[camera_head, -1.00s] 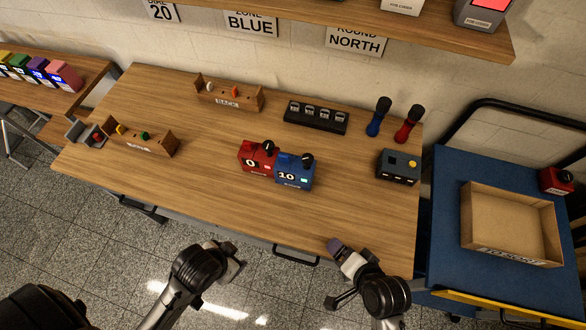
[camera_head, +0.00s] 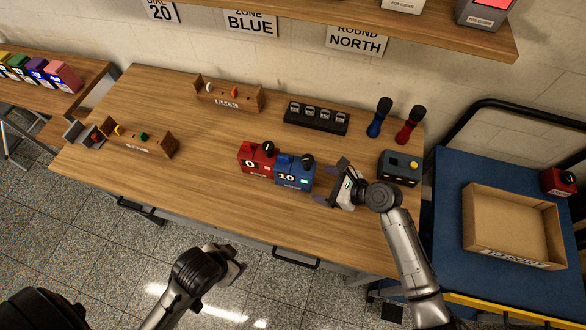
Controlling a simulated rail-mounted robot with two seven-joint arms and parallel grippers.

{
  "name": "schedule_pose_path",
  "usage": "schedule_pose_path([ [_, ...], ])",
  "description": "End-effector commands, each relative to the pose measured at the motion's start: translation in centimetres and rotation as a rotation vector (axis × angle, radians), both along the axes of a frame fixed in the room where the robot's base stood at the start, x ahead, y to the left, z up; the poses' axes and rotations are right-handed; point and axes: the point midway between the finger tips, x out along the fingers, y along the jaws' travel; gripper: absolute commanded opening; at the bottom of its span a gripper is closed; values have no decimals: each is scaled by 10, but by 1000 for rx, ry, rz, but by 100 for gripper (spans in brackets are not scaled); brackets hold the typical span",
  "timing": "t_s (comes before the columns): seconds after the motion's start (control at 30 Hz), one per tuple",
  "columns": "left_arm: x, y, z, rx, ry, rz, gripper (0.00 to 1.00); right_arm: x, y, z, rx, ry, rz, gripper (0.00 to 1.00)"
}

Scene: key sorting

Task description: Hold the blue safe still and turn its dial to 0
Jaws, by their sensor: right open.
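The blue safe (camera_head: 293,174) stands on the wooden table, its left side close against a red safe (camera_head: 256,160). Its front display reads 10, and a black dial (camera_head: 307,160) sits on its top right. My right gripper (camera_head: 327,181) is open just to the right of the blue safe, fingers pointing left toward it, with a small gap between them. My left gripper (camera_head: 236,262) is in front of the table's near edge, away from the safes; its fingers are too unclear to tell open from shut.
Behind are a black block (camera_head: 316,117) and blue (camera_head: 378,117) and red (camera_head: 410,124) black-topped handles. Wooden racks (camera_head: 228,95) stand at left. The table front is clear.

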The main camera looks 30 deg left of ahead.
Motion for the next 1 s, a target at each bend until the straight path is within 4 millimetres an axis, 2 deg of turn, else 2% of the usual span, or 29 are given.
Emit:
schedule_pose_path([
  [0.27, 0, 0, -9, 0, 0, 0, 63, 9, 8, -2, 14, 107, -41, 84],
  [0.7, 0, 0, -60, 0, 0, 0, 63, 9, 55, -31, 14, 106, -41, 84],
  [1.0, 0, 0, -58, 0, 0, 0, 63, 9, 80, -40, 14, 109, -42, 84],
])
